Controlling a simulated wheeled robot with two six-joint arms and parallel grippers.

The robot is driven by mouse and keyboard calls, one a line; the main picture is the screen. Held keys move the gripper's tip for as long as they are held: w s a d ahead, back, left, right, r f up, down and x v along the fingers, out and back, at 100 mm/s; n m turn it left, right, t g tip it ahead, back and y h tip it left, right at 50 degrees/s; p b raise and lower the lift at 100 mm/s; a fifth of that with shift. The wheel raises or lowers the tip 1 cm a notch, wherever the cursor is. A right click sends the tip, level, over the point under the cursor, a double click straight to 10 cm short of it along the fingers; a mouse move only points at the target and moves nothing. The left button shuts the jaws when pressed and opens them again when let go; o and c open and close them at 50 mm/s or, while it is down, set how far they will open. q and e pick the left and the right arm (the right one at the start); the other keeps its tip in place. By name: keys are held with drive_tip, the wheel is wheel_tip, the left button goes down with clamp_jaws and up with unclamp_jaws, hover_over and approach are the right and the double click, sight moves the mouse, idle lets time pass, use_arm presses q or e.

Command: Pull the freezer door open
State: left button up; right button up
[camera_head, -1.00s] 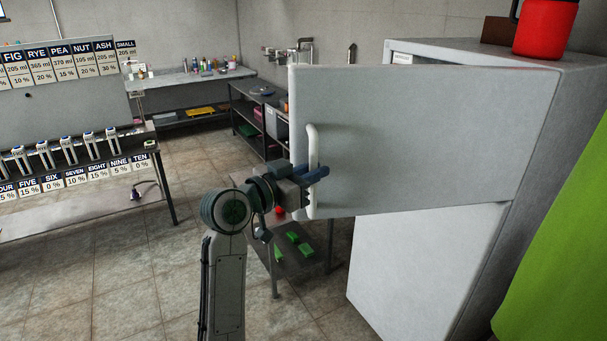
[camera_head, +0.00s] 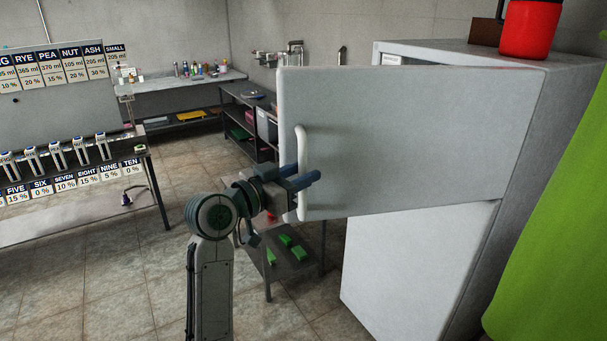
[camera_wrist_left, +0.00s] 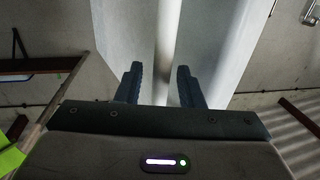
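The grey freezer door (camera_head: 420,140) stands swung out from the upper part of the tall white cabinet (camera_head: 415,265), its free edge to the left. Its white vertical handle (camera_head: 302,150) is near that edge; the handle also shows in the left wrist view (camera_wrist_left: 165,40). My left gripper (camera_head: 306,183) is at the lower part of the handle. In the wrist view its two fingers (camera_wrist_left: 159,85) are spread, one on each side of the handle, with a gap visible. Contact with the handle cannot be told. My right gripper is not in view.
A red container (camera_head: 530,28) stands on top of the cabinet. A low table (camera_head: 300,262) with green items is behind the door. A rack with labels (camera_head: 70,180) is at left. A green surface (camera_head: 560,230) is at right. Floor (camera_head: 120,270) is clear at left.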

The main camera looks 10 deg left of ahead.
use_arm(q)
drive_tip(key=b+v, duration=0.3)
drive_tip(key=v, duration=0.6)
drive_tip(key=shift+s, duration=0.4)
drive_tip(key=shift+a, duration=0.1)
